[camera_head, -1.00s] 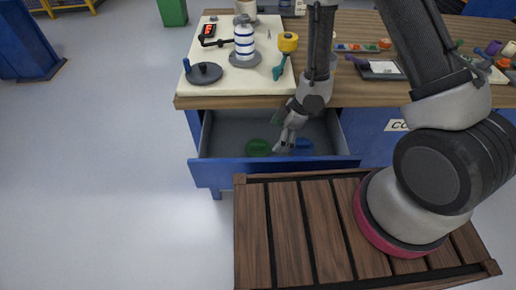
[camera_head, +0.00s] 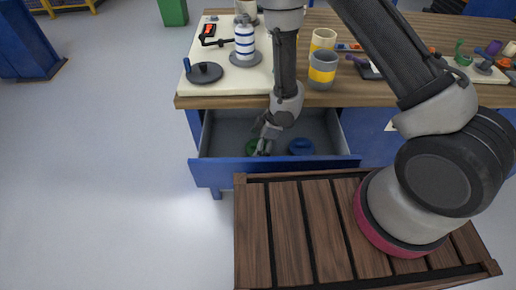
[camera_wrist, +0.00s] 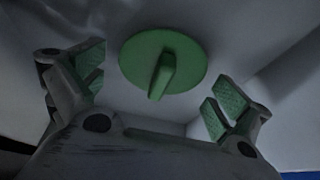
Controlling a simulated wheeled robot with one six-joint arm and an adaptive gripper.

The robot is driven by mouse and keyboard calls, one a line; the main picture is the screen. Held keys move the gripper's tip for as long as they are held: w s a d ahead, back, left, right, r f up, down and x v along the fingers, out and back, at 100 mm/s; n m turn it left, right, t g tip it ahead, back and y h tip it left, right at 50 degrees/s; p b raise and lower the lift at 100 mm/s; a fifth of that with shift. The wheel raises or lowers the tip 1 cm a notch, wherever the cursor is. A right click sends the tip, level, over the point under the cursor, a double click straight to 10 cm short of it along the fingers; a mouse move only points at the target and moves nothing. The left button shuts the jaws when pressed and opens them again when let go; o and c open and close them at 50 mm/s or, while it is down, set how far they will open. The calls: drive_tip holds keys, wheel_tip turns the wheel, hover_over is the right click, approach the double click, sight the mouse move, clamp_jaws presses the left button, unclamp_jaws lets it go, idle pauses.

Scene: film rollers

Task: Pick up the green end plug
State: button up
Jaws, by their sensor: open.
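The green end plug (camera_wrist: 163,62) is a flat green disc with a raised bar grip across it. It lies on the grey floor of the open blue drawer (camera_head: 275,171). In the head view only part of the plug (camera_head: 251,147) shows beside my gripper (camera_head: 264,147). My gripper also shows in the wrist view (camera_wrist: 155,90), its two green-padded fingers spread on either side of the plug. It is open and empty. I cannot tell its exact height above the plug.
A blue plug (camera_head: 302,146) lies to the right in the same drawer. The drawer walls stand close around my gripper. The workbench above holds a cream board (camera_head: 225,88), a striped roller (camera_head: 244,42) and yellow-banded cups (camera_head: 322,70).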

drive_tip(key=c, duration=0.9)
